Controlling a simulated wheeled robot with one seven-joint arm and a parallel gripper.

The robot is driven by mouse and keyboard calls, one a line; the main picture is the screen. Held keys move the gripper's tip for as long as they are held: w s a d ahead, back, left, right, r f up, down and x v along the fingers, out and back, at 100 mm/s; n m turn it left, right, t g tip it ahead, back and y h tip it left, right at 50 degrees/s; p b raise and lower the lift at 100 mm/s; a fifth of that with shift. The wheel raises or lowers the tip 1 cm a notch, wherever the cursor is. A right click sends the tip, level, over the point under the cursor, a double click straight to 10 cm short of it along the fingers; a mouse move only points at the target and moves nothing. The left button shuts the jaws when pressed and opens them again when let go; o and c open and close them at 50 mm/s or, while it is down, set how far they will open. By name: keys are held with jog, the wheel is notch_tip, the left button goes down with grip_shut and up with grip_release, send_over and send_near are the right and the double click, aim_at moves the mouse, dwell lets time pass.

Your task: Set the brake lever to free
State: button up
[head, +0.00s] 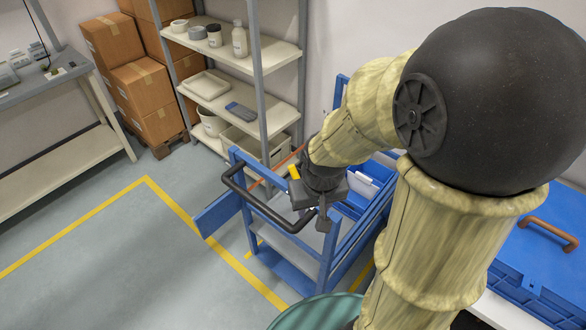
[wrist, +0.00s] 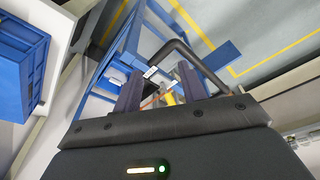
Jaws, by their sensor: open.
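The blue-framed cart (head: 237,163) with a black push handle (head: 268,211) stands in the middle of the head view. A small yellow part (head: 294,172), which looks like the brake lever's grip, shows beside my gripper (head: 312,212). In the wrist view the yellow part (wrist: 170,98) and a thin orange bar (wrist: 150,101) show between the spread fingers of my gripper (wrist: 161,90). I cannot tell how far beyond the fingertips they are. Small white labels (wrist: 150,72) are near them. My gripper is open and empty. The lever's base and setting are hidden.
The black handle (wrist: 190,57) arches close past my fingers in the wrist view. Shelves (head: 275,55) with containers stand behind the cart. A blue case (head: 530,255) is at the right. The floor left of the cart (head: 110,255) is clear, with yellow lines.

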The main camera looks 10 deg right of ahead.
aim_at(292, 167)
jog(key=w+a+r+g+h+p, duration=0.1)
jog(key=w+r+p, duration=0.3)
jog(key=w, duration=0.5)
jog(key=w+a+r+n+g+h+p, duration=0.1)
jog(key=w+a+r+h+p, duration=0.1)
jog(key=w, duration=0.8)
jog(key=shift+a+r+p, duration=0.9)
jog(key=shift+a+p, duration=0.05)
jog(key=shift+p, duration=0.1)
jog(key=p+x, duration=0.4)
jog(key=x, duration=1.3)
jog(key=shift+d+f+p, duration=0.1)
jog(key=shift+f+p, duration=0.1)
jog(key=shift+p, duration=0.1)
jog(key=shift+s, duration=0.1)
grip_shut()
